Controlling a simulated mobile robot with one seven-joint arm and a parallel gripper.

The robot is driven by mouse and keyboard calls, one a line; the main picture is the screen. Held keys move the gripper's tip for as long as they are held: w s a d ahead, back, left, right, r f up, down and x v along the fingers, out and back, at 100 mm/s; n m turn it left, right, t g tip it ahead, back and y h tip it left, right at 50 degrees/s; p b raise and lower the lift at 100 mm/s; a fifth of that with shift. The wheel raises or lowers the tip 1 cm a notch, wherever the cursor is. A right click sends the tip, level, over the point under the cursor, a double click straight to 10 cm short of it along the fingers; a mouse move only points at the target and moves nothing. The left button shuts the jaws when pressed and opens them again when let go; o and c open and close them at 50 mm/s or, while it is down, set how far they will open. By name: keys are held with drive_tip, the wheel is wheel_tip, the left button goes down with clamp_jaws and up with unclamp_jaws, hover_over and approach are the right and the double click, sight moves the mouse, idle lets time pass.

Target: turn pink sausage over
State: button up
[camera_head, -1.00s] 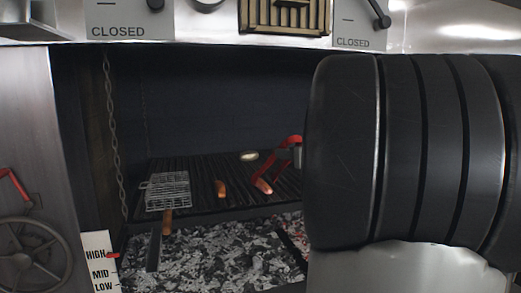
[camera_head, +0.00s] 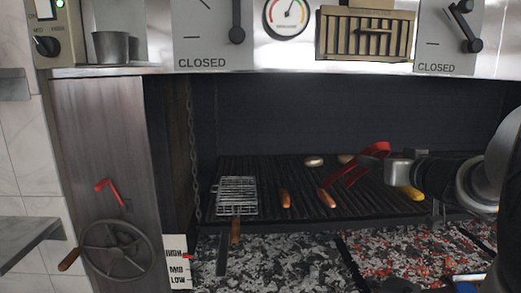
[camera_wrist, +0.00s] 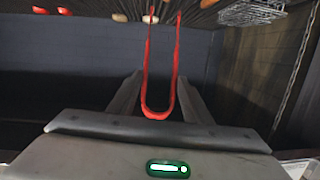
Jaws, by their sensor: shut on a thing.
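Two reddish-brown sausages lie side by side on the dark grill grate (camera_head: 255,208) in the head view: a left sausage (camera_head: 285,198) and a right sausage (camera_head: 327,198). I cannot tell for sure which is the pink one. My gripper (camera_head: 392,166) is shut on red tongs (camera_head: 360,163), right of the sausages. The tongs slope down left, and their tips end by the upper end of the right sausage; whether they touch it is unclear. In the wrist view the U-shaped tongs (camera_wrist: 157,113) sit between my gripper's fingers (camera_wrist: 160,98), with their two arms apart.
A wire grill basket (camera_head: 237,194) with a wooden handle lies left on the grate. Pale round pieces (camera_head: 313,161) lie at the back, and a yellow piece (camera_head: 412,193) lies right, beneath my arm. Coals (camera_head: 275,250) lie below; a chain (camera_head: 193,150) hangs left.

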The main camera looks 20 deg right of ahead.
drive_tip(key=shift+s+r+p, duration=0.35)
drive_tip(key=shift+r+p, duration=0.05)
drive_tip(key=shift+r, duration=0.15)
drive_tip(key=shift+s+r+p, duration=0.3)
drive_tip(key=shift+r+p, duration=0.1)
drive_tip(key=shift+r, duration=0.1)
